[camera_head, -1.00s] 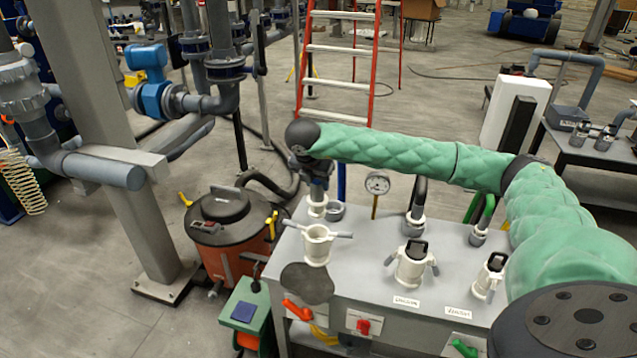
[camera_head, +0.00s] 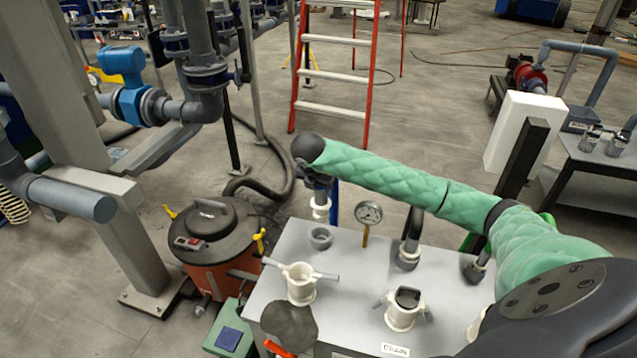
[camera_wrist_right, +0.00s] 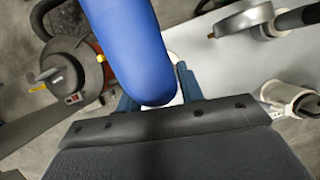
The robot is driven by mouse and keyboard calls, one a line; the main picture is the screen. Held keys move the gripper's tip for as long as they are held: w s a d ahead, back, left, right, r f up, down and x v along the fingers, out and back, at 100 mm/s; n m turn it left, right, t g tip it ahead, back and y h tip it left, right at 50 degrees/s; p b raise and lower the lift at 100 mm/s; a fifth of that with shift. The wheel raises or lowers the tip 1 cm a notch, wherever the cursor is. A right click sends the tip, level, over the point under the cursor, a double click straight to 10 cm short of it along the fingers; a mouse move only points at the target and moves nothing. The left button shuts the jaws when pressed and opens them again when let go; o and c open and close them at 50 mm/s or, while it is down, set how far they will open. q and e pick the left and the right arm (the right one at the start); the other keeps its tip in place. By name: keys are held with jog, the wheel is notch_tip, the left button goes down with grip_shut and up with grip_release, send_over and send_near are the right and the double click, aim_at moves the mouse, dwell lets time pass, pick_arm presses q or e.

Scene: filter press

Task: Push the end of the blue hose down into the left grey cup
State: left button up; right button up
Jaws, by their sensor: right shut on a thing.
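The blue hose (camera_wrist_right: 130,45) rises from my right gripper (camera_wrist_right: 160,98) in the right wrist view, and a short blue stretch shows below the wrist in the head view (camera_head: 333,198). My right gripper (camera_head: 318,187) is shut on the hose near its white end piece (camera_head: 320,208), which points down. The left grey cup (camera_head: 320,237) stands open and empty-looking on the grey bench top. The white end appears above the cup's far side in the head view, with a gap between them. The wrist view hides the cup. My left gripper is out of view.
A dial gauge (camera_head: 368,213) stands right of the left cup. White fittings with side levers (camera_head: 301,284) sit nearer the front. An orange drum (camera_head: 212,270) stands left of the bench (camera_head: 352,300).

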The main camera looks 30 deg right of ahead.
aim_at(320, 204)
jog(key=shift+f, duration=1)
notch_tip(320, 204, down, 4)
jog(key=shift+r+b, duration=0.25)
jog(key=shift+b, duration=0.15)
jog(key=shift+f, duration=0.65)
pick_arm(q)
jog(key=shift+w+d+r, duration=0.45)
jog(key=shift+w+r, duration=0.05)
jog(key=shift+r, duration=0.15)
pick_arm(e)
jog(key=shift+f, duration=0.15)
